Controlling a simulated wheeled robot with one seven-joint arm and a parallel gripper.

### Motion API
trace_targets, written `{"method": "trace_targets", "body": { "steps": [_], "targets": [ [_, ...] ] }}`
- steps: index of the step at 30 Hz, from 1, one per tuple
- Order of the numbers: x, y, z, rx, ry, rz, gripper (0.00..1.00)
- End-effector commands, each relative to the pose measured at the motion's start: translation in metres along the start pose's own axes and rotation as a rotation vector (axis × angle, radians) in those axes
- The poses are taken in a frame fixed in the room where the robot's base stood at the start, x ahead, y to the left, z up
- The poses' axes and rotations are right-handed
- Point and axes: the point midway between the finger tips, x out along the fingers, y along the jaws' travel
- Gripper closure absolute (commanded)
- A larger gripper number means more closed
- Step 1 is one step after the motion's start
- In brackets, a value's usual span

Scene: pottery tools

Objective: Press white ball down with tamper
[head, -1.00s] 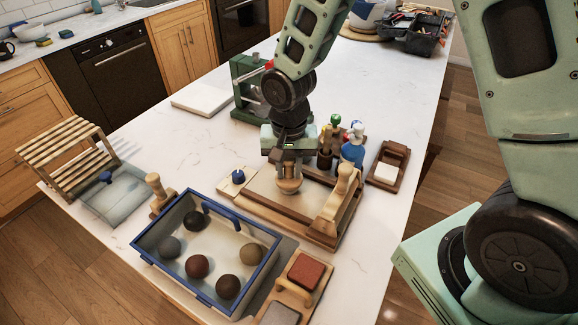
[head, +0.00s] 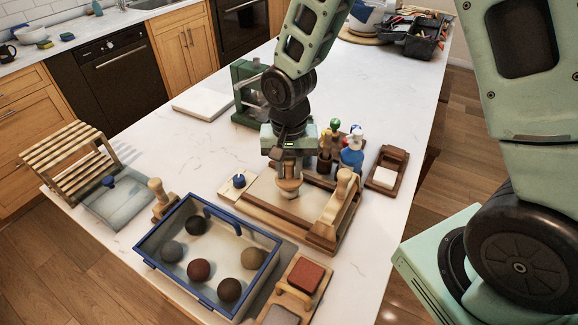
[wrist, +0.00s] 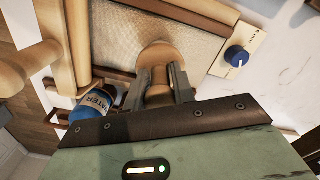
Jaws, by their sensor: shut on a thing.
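My gripper (head: 290,172) points down over the wooden-framed board in the middle of the counter. It is shut on the wooden tamper (head: 289,188), whose round head is right at or just above the board's pale surface. In the wrist view the tamper (wrist: 160,55) sits between the two fingers, its disc toward the board (wrist: 120,20). The board (head: 262,192) also shows in the head view, with a wooden roller (head: 342,190) at its right side. No white ball shows in either view; the tamper head may cover it.
A blue-rimmed bin (head: 262,268) with several dark balls stands in front. A blue-knob control (head: 239,181) is left of the board. A wooden tray with a white block (head: 385,176) is right.

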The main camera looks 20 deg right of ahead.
Motion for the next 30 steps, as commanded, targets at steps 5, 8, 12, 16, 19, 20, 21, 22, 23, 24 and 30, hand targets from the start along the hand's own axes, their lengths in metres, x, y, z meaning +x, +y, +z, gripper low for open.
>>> {"method": "trace_targets", "body": {
  "steps": [5,8,12,16,19,20,21,22,23,24,30],
  "targets": [
    [0.004,0.0,0.0,0.0,0.0,0.0,1.0],
    [0.007,0.0,0.0,-0.001,0.0,0.0,1.0],
    [0.01,0.0,0.0,-0.001,0.0,0.0,1.0],
    [0.013,0.0,0.0,-0.001,0.001,0.0,1.0],
    [0.015,0.0,0.0,-0.001,0.001,0.0,1.0],
    [0.016,0.0,0.0,-0.001,0.001,0.0,1.0],
    [0.017,0.0,0.0,-0.001,0.001,0.0,1.0],
    [0.018,0.0,0.0,0.0,0.001,0.0,1.0],
    [0.019,0.0,0.0,0.0,0.001,0.0,1.0],
    [0.019,0.0,0.0,0.0,0.001,0.0,1.0],
    [0.02,0.0,0.0,0.0,0.0,0.0,1.0]
  ]
}}
